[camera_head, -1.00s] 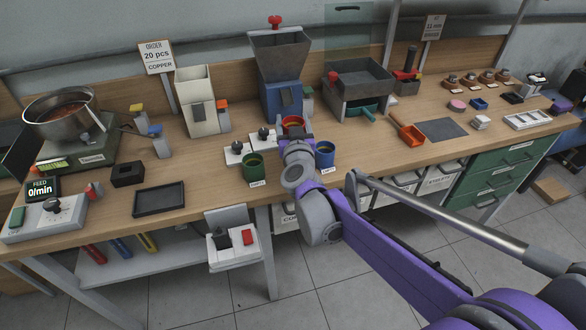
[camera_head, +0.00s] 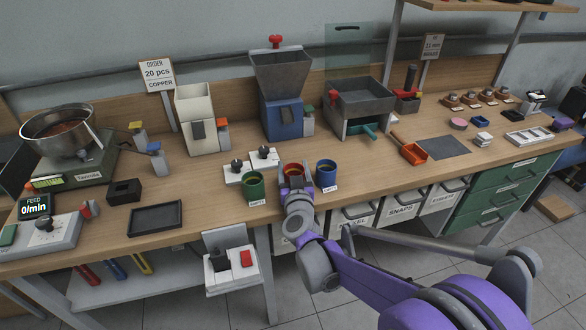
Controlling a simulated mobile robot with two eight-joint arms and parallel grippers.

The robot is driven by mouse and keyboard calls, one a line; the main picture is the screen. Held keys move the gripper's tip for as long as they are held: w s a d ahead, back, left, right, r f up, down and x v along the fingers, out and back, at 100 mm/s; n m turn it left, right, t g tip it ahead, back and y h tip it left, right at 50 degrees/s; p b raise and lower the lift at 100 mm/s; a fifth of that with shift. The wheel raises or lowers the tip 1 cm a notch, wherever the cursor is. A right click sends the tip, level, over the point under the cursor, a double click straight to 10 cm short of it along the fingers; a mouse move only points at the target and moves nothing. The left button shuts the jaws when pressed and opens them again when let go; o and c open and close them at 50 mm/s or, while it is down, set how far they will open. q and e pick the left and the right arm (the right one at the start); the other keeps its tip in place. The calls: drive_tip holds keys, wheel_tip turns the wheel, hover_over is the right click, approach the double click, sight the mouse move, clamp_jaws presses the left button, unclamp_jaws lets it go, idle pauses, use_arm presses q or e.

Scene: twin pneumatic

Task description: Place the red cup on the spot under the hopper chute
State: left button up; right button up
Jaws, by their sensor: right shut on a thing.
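The red cup (camera_head: 293,168) stands out between the green cup (camera_head: 253,186) and the blue cup (camera_head: 326,174) near the table's front. My right gripper (camera_head: 295,181) is shut on the red cup from the near side; the fingertips are partly hidden by the wrist. I cannot tell whether the cup's base touches the table. The hopper (camera_head: 281,72), a grey funnel on a blue body, stands behind the cup, with its dark chute (camera_head: 285,117) facing front. The spot under the chute is not clearly visible. My left gripper is not in view.
Two white pads with black knobs (camera_head: 237,166) sit left of the red cup, close to the green cup. A cream dispenser (camera_head: 200,118) stands left of the hopper, and a grey bin (camera_head: 362,97) right. Bare wood lies between the cups and hopper.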

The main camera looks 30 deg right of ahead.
drive_tip(key=shift+f, duration=0.1)
drive_tip(key=shift+f, duration=0.15)
drive_tip(key=o, duration=1.5)
drive_tip(key=shift+c, duration=0.2)
